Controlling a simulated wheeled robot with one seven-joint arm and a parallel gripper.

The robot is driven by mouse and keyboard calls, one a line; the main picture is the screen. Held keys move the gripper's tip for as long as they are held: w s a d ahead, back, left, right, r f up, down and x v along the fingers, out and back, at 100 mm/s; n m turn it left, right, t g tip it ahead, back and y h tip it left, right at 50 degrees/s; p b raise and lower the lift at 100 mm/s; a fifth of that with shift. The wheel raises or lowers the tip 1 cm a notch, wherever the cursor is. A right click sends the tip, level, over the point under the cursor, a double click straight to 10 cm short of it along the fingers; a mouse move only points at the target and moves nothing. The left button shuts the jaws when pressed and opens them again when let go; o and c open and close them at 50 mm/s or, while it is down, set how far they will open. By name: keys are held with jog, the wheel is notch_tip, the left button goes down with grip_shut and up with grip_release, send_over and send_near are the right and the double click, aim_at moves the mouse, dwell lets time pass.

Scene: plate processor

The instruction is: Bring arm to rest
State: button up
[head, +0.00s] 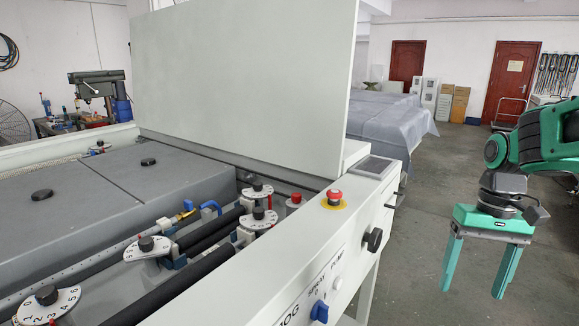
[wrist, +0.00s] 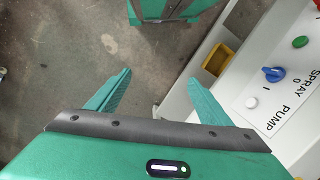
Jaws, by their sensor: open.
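My gripper (head: 478,278) is green and hangs at the right of the head view, fingers pointing down. It is open and empty, over the floor to the right of the plate processor (head: 230,290). My arm bends in from the right edge. In the wrist view the two fingers of my gripper (wrist: 160,92) are spread apart with bare floor between them. The processor's side panel with a blue knob (wrist: 273,74) lies to the right of the fingers there.
The processor's raised white lid (head: 245,80) stands upright. A red emergency button (head: 334,196) and a black knob (head: 374,240) sit on its near side. Covered tables (head: 390,120) stand farther back. The grey floor (head: 430,190) around my gripper is clear. A yellow piece (wrist: 218,59) shows in the wrist view.

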jog(key=s+d+f+m, duration=0.1)
jog(key=s+d+m, duration=0.1)
jog(key=s, duration=0.5)
jog(key=s+d+f+m+t, duration=0.1)
jog(key=s+d+f, duration=0.1)
jog(key=s, duration=0.5)
jog(key=shift+s+d+m+h, duration=0.25)
jog(key=shift+s+m+h, duration=0.1)
jog(key=shift+m+h, duration=0.05)
jog(key=shift+s+d+f, duration=0.1)
jog(key=shift+s, duration=0.3)
jog(key=shift+c, duration=0.2)
